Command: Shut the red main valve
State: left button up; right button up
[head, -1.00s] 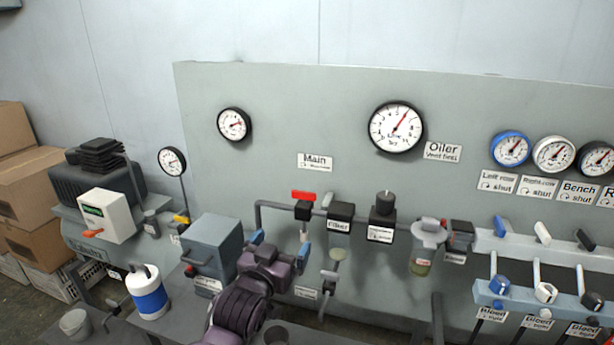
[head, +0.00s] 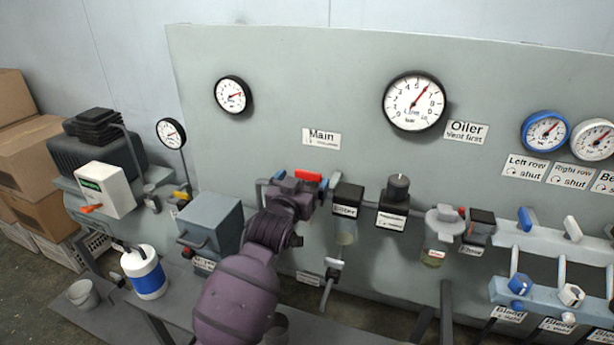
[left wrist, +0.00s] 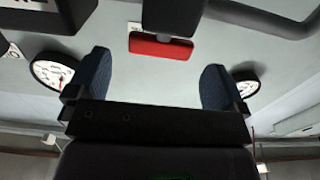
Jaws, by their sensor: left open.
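The red main valve handle (head: 308,176) shows on the panel below the "Main" label (head: 321,138), partly hidden behind my left gripper. In the left wrist view the red handle (left wrist: 160,46) lies crosswise, in front of the black valve body (left wrist: 172,14). My left gripper (head: 301,181) is open at the valve. In the left wrist view its blue fingers (left wrist: 156,80) stand wide apart, one to each side of the handle, with clear gaps. I see no contact. How deep the handle sits between the fingers I cannot tell. My right gripper is out of view.
A black-topped filter (head: 347,198) and a black-knobbed regulator (head: 395,200) stand close to the right on the same pipe. A grey box (head: 210,222) is left of my arm. A hanging lever valve (head: 331,275) is below. Gauges (head: 414,101) sit above.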

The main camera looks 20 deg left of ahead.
aim_at(307, 175)
pick_arm(q)
jog(key=shift+w, duration=1.65)
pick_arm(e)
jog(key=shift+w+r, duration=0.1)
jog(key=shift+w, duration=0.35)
pick_arm(q)
jog(key=shift+c, duration=0.3)
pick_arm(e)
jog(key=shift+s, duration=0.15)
